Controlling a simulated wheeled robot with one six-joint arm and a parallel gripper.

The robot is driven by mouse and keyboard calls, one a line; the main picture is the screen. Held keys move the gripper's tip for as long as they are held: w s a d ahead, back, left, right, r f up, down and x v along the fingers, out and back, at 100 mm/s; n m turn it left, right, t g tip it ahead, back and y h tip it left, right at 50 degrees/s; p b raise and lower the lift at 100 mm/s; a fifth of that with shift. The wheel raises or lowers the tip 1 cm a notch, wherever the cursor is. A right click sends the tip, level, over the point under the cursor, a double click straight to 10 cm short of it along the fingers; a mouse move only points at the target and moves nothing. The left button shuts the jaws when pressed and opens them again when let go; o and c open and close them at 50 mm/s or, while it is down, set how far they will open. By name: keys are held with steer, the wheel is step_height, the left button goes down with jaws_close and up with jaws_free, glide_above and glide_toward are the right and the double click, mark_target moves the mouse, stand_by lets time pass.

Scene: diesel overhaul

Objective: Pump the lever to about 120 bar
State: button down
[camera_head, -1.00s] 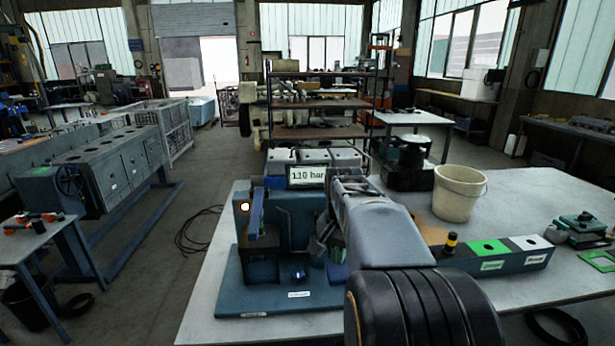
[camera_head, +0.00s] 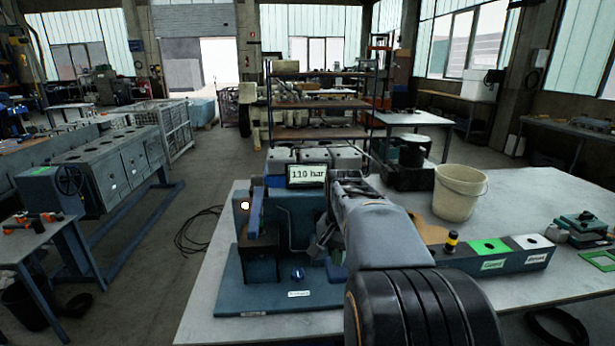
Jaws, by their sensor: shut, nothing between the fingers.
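The blue test rig (camera_head: 252,290) stands on the near left of the light table. Its display (camera_head: 306,174) reads 110 bar. A blue upright bar (camera_head: 256,212), which may be the lever, stands on the rig's left side beside a lit round lamp (camera_head: 245,206). A blue knob (camera_head: 298,274) sits low at the front. My gripper (camera_head: 323,246) is at the right part of the rig, shut with nothing in its fingers. My arm hides much of that side, so I cannot tell whether the gripper touches anything there.
A cream bucket (camera_head: 457,195) stands right of my arm. A blue block with green and white labelled trays (camera_head: 497,257) lies in front of it. A black machine (camera_head: 405,170) sits behind, and a green tool (camera_head: 583,225) lies at the far right.

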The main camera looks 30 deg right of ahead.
steer(key=shift+f+b, duration=0.55)
steer(key=shift+f, duration=0.35)
steer(key=shift+r, duration=0.1)
steer(key=shift+s+a+r+p, duration=0.1)
steer(key=shift+s+r+p, duration=0.1)
steer(key=shift+r+p, duration=0.5)
steer(key=shift+s+a+r+p, duration=0.15)
steer(key=shift+r+p, duration=0.3)
steer(key=shift+r, duration=0.3)
steer(key=shift+d, duration=0.1)
steer(key=shift+r+p, duration=1.8)
steer(key=shift+r, duration=0.2)
